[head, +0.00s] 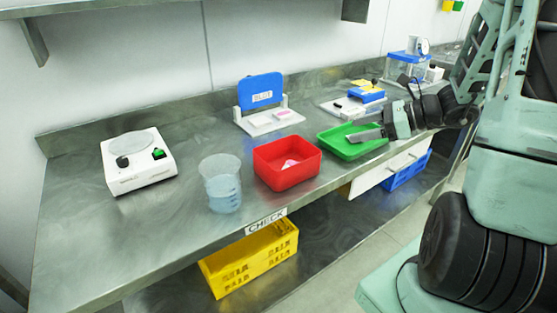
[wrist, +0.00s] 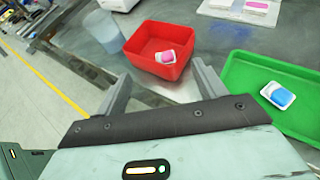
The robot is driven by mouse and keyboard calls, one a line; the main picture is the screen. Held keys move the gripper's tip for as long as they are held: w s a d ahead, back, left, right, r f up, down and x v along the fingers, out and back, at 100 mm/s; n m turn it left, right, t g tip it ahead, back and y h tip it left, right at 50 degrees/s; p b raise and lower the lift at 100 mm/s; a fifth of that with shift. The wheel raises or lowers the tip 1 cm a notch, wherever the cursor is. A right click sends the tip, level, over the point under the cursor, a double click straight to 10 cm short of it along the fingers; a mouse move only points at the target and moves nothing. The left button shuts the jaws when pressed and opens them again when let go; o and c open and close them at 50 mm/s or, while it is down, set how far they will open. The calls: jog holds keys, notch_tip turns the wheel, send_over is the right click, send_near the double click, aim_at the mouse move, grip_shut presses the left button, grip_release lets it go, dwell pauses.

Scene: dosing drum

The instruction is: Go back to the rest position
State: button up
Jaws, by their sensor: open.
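My gripper (head: 368,137) is over the green tray (head: 338,148) in the head view. In the wrist view my gripper (wrist: 163,95) has its two fingers wide apart with nothing between them. The green tray (wrist: 247,80) lies to the right there and holds a small white pack with a blue item (wrist: 279,95). The red bin (wrist: 139,44) lies ahead of the fingers and holds a white pack with a pink item (wrist: 165,56). The red bin also shows in the head view (head: 288,178), left of the green tray.
A clear beaker (head: 222,188) and a white device with a round plate (head: 137,165) stand left on the steel bench. A blue-lidded holder (head: 262,92) stands behind the red bin. A yellow crate (head: 250,262) sits below the bench. A clear balance box (head: 407,70) stands at the far right.

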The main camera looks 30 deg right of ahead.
jog(key=s+a+n+g, duration=0.2)
jog(key=a+n+g, duration=0.3)
jog(key=a+n, duration=0.5)
jog(key=s+a+n+g, duration=0.3)
jog(key=a+n+g, duration=0.3)
jog(key=a, duration=0.9)
jog(key=s+a+n+t+h, duration=0.1)
jog(key=s+a+n+h, duration=0.6)
jog(key=s+a+n, duration=0.5)
jog(key=shift+f+n, duration=0.35)
jog(key=shift+n, duration=3.75)
